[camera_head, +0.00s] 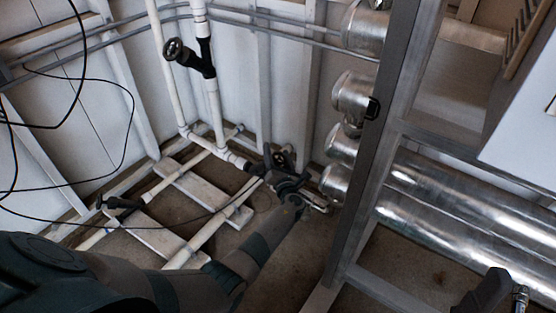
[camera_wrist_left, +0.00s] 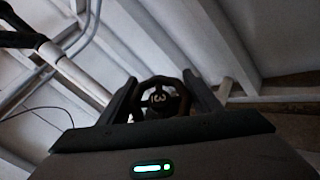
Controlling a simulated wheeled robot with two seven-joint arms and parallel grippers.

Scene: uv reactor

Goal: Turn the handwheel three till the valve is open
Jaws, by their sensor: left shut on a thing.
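The handwheel three (camera_wrist_left: 157,96) is a dark ring with a pale "3" on its hub, in the middle of the left wrist view. My left gripper (camera_wrist_left: 160,100) has one finger on each side of the ring and is shut on it. In the head view, my left arm reaches in from the lower left, and the left gripper (camera_head: 287,180) is at the dark valve low by the wall. The wheel (camera_head: 281,157) is partly hidden there by the gripper. How far the valve is open cannot be told.
A black valve with another handwheel (camera_head: 174,50) sits on the white vertical pipe, upper left. A further black valve (camera_head: 122,203) lies low at left. Silver cylinders (camera_head: 341,181), a grey metal post (camera_head: 368,150) and large shiny pipes (camera_head: 455,235) bound the right. Black cables (camera_head: 131,105) hang at left.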

